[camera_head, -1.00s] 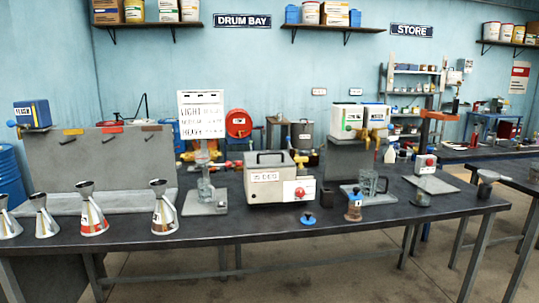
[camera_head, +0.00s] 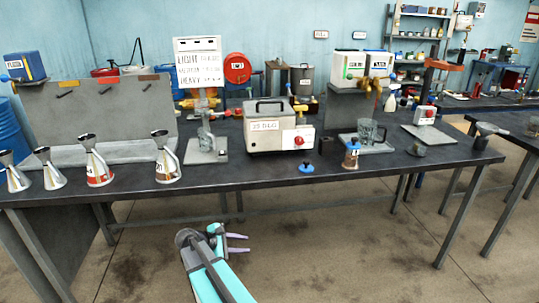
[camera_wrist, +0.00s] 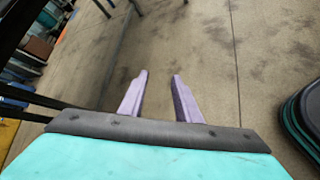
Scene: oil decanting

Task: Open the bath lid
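The bath is a grey-white box (camera_head: 262,137) near the middle of the long dark bench, with a label on its front and a red knob (camera_head: 299,141) on a white panel. Its lid (camera_head: 268,114) lies shut on top and carries a dark bar handle (camera_head: 271,102). My gripper (camera_head: 247,243) is low in front of the bench, below the bench top and well apart from the bath. In the wrist view its two purple fingers (camera_wrist: 158,95) stand apart with only floor between them, so it is open and empty. The bath is not in the wrist view.
Several metal funnels (camera_head: 97,162) stand along the front left of the bench (camera_head: 232,180). A stand with a glass vessel (camera_head: 206,148) is left of the bath. A blue-based knob (camera_head: 306,168) and a copper-brown bottle (camera_head: 351,154) are at front right. The floor before the bench is clear.

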